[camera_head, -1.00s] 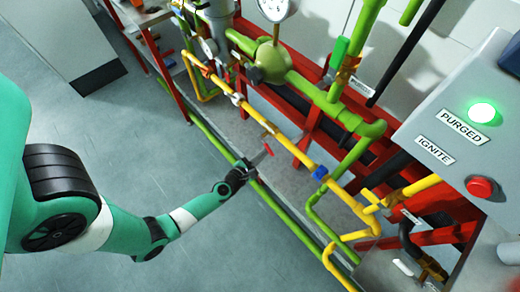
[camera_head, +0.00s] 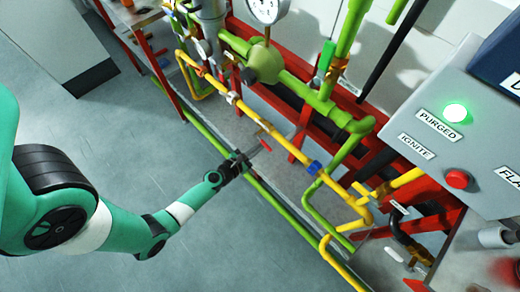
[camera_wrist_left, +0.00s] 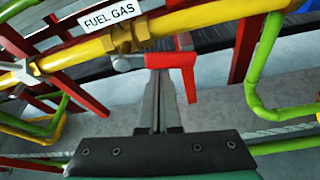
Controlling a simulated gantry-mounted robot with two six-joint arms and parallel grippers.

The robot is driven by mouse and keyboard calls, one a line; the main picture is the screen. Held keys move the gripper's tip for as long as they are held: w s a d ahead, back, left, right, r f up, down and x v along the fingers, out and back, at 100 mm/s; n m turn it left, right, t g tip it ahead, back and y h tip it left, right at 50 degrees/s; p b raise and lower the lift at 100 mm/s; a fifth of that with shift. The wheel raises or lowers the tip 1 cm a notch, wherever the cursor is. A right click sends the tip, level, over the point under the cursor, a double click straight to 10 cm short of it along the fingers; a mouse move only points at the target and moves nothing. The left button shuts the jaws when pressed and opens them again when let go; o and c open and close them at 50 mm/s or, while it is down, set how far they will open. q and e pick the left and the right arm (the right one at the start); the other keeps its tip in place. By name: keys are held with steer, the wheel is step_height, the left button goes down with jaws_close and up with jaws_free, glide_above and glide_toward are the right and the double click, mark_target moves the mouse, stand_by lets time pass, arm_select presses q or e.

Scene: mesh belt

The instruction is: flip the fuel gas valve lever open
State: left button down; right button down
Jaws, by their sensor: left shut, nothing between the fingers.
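In the head view the lever (camera_head: 266,145) is small, in front of the yellow pipe (camera_head: 285,140). In the head view my left gripper (camera_head: 258,150) reaches the lever from below left. My right gripper is out of view.
Green pipes (camera_head: 290,215) run low along the rack's front, and one bends up right of the lever in the wrist view (camera_wrist_left: 258,75). A grey control box (camera_head: 420,135) with a lit green lamp and red button stands at right. The floor at left is clear.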

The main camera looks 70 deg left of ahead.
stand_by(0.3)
arm_select(q)
step_height(320, 180, down, 5)
steer(key=a+b, duration=0.1)
steer(key=b, duration=0.4)
steer(key=r+p+v, duration=0.1)
steer(key=p+v, duration=0.1)
steer(key=v, duration=0.8)
steer(key=shift+s, duration=0.2)
steer(key=shift+d+r, duration=0.1)
